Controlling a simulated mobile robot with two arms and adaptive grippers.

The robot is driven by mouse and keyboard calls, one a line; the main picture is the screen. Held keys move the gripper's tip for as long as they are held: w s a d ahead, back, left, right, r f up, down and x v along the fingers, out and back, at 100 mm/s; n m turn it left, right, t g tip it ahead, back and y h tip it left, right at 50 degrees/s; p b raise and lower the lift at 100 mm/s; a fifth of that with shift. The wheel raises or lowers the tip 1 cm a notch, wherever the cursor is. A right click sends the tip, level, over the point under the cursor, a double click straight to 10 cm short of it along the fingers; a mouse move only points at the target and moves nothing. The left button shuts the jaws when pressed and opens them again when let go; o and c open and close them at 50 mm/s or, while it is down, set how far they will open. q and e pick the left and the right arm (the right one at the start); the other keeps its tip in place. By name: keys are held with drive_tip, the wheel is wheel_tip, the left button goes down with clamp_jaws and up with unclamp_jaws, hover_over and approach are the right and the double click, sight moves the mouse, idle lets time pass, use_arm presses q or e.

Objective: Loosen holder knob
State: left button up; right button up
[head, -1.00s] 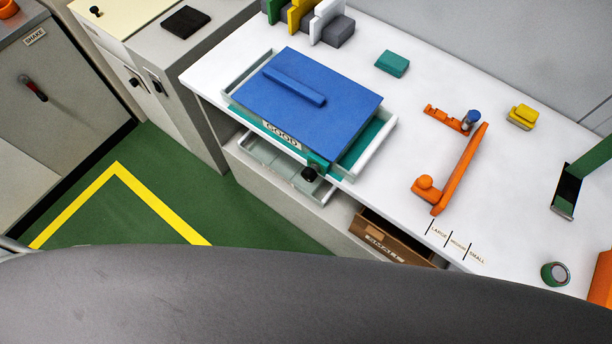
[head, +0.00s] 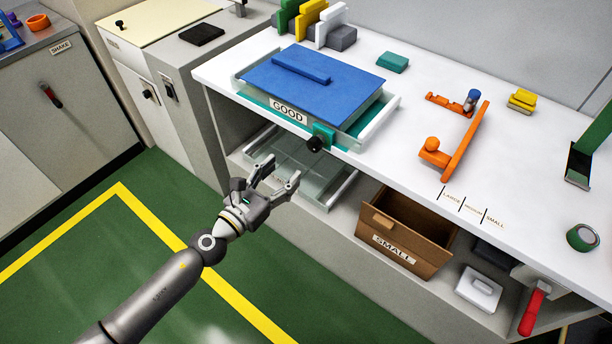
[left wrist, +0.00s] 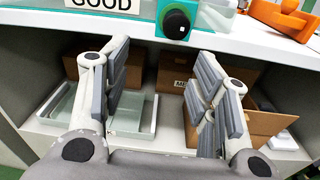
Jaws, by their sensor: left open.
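A black round knob (head: 316,144) on a teal block (head: 324,132) sits at the front of the tray labelled GOOD (head: 290,111). The knob also shows at the top of the left wrist view (left wrist: 176,24). An orange holder (head: 462,143) with a round orange knob (head: 432,144) and a blue-topped post (head: 473,96) lies on the white table. I cannot tell which knob the task means. My left gripper (head: 281,171) is open and empty, below and in front of the black knob, apart from it. Its two fingers also show in the left wrist view (left wrist: 160,78). My right gripper is not in view.
A blue lid (head: 320,90) covers the GOOD tray. A green roll (head: 582,238) and yellow blocks (head: 522,99) rest on the white table. Green floor is clear at left.

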sight(312, 148)
use_arm(q)
drive_tip(key=w+d, duration=0.2)
drive_tip(key=w+d+r+m, duration=0.1)
drive_tip(key=w+d, duration=0.1)
drive_tip(key=w+d+m+h, duration=0.1)
drive_tip(key=w+d, duration=0.1)
drive_tip(key=shift+w+d+r, duration=0.35)
drive_tip(key=shift+w+r, duration=0.05)
drive_tip(key=shift+w+d, duration=0.35)
drive_tip(key=shift+w, duration=0.15)
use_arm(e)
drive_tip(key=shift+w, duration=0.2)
use_arm(q)
drive_tip(key=c, duration=1)
drive_tip(key=shift+n, duration=0.5)
